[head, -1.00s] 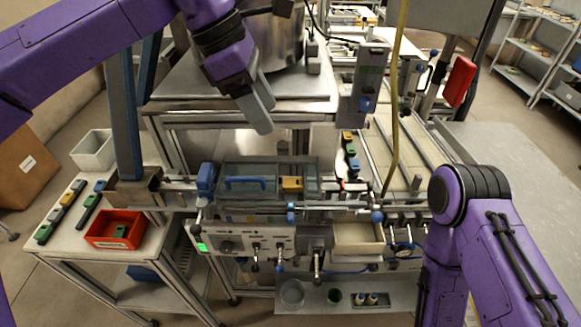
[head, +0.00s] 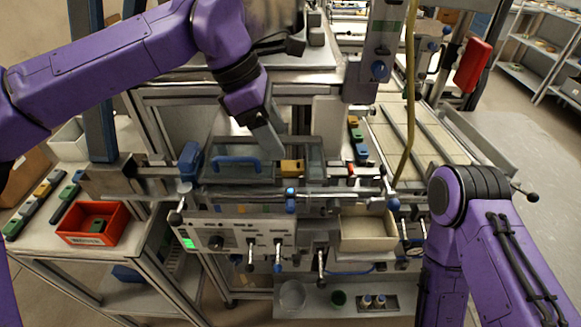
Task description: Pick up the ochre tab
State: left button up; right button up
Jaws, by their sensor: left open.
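An ochre block (head: 292,167), likely the ochre tab, sits at the right side of a clear-walled bay in the machine, beside a blue handle (head: 236,164). My left gripper (head: 270,143) points down just above and to the left of this block, apart from it. Its jaws are open and empty, seen nearly edge-on. My right arm comes in from the right, but its gripper is out of view. Other ochre pieces show on the strip at the left (head: 42,190) and on the strip behind the machine (head: 353,122).
A red bin (head: 92,223) holding a green piece stands on the left side table. A beige open drawer (head: 368,232) is at the machine's front. A yellow hose (head: 410,100) hangs at the right, and a metal rail (head: 330,196) crosses before the bay.

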aim_at(291, 165)
pick_arm(q)
jog(key=x, duration=0.1)
jog(key=p+x, duration=0.1)
jog(key=x, duration=0.3)
jog(key=shift+s+p, duration=0.4)
jog(key=shift+d+f, duration=0.2)
jog(key=shift+f, duration=0.2)
grip_shut()
jog(key=shift+r, duration=0.15)
